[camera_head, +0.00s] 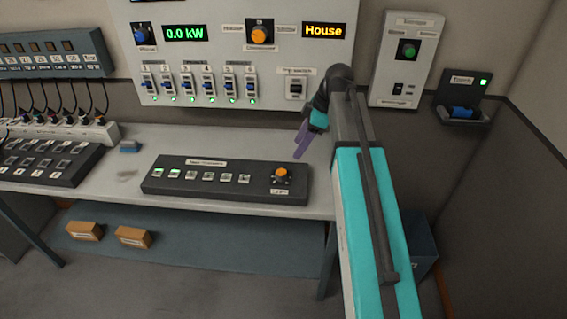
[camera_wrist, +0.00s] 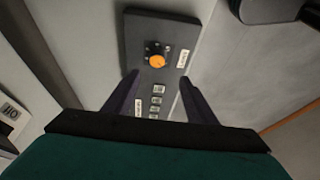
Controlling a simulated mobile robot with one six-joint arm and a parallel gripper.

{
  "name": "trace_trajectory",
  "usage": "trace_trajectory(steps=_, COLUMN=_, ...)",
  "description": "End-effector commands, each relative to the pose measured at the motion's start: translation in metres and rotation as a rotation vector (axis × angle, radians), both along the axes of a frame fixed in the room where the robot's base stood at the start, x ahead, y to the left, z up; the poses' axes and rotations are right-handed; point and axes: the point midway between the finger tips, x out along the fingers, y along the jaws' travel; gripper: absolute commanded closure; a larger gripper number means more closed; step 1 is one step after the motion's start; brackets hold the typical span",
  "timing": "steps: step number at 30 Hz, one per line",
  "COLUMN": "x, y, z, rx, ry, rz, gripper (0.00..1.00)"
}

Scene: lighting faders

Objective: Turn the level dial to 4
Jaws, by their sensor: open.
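The dial with an orange cap (camera_head: 281,175) sits at the right end of a dark console (camera_head: 160,188) on the bench. Its label is too small to read surely, and so is its setting. In the wrist view the orange dial (camera_wrist: 157,61) shows just beyond and between the fingertips, on the console (camera_wrist: 140,24). My gripper (camera_head: 299,156) has purple fingers and hangs above and behind the dial in the head view, apart from it. In the wrist view my gripper (camera_wrist: 160,79) is open, with nothing between its fingers.
The wall panel (camera_head: 200,60) holds a row of switches, a blue dial (camera_head: 140,35) and another orange dial (camera_head: 260,34). The console has several small buttons left of its dial. A dark switch box (camera_head: 55,165) lies at the left.

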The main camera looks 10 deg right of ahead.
Motion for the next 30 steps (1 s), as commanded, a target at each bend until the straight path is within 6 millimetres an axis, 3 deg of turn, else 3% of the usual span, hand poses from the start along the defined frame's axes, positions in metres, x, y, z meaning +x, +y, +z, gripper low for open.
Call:
trace_trajectory(steps=19, x=0.0, y=-0.002, z=-0.003, rx=0.0, ry=0.001, rz=-0.005, gripper=0.49)
trace_trajectory(steps=30, x=0.003, y=0.008, z=-0.03, rx=0.0, ry=0.001, rz=-0.006, gripper=0.49)
